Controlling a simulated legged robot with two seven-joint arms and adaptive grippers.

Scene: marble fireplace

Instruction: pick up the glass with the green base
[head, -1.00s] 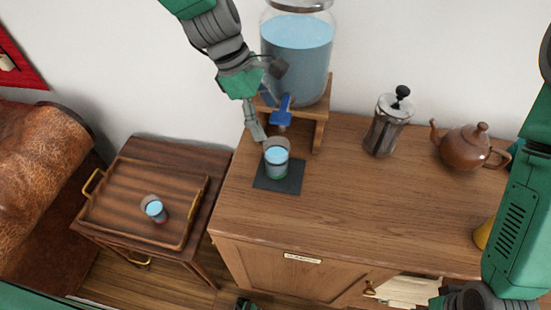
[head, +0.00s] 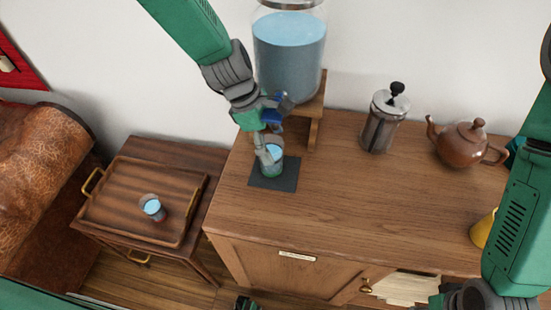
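The glass (head: 274,170) holds blue-tinted water and stands upright on a dark square mat (head: 285,184) near the left end of the wooden cabinet. A green tint shows at its base. My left gripper (head: 267,156) is at the glass, with its fingers overlapping the upper left part of it. I cannot tell whether the fingers touch the glass or how far they are closed. The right arm hangs along the right edge, and its gripper does not show clearly.
A water dispenser (head: 289,55) with a blue tap stands on a wooden stand (head: 316,125) just behind the glass. A French press (head: 383,125) and brown teapot (head: 463,145) stand to the right. Another glass (head: 153,208) is on a tray (head: 128,180) at left. The cabinet's front middle is clear.

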